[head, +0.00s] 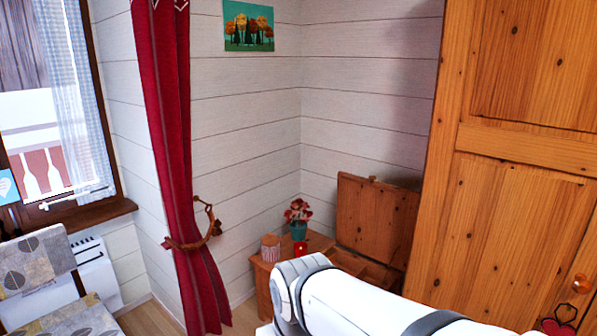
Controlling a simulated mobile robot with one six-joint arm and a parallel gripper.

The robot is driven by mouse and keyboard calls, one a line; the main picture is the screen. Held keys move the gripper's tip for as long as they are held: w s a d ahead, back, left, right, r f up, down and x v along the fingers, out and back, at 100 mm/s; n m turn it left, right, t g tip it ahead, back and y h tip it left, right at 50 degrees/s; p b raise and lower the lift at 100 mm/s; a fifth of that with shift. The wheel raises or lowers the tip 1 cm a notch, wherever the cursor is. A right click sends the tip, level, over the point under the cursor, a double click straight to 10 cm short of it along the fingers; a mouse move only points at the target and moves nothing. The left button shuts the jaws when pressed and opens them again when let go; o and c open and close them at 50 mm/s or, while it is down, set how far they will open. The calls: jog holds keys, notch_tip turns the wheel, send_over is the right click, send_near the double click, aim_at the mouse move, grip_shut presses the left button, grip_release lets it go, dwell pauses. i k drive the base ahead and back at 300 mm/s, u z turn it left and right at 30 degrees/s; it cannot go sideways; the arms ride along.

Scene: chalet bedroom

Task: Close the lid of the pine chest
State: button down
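The pine chest (384,275) stands in the back corner, left of the wardrobe. Its lid (375,222) is raised, standing nearly upright near the wall. Part of the lid's right side is cut off by the wardrobe. My white arm covers most of the chest's front and lower part, so its inside is largely hidden. My gripper is not in view; only arm links show in the lower middle and right.
A small wooden stand (262,280) left of the chest bears a flower pot (299,230), a striped container (270,248) and a small red object (301,249). A tall pine wardrobe (515,190) fills the right. A red curtain (172,120) and patterned chair (38,262) are left.

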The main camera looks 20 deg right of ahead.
aim_at(376, 219)
jog(key=z, duration=0.25)
jog(key=i, duration=1.55)
jog(key=z, duration=0.95)
jog(key=i, duration=0.5)
jog(key=z, duration=0.15)
jog(key=k, duration=0.75)
jog(key=z, duration=0.2)
jog(key=i, duration=0.8)
jog(key=u, duration=0.05)
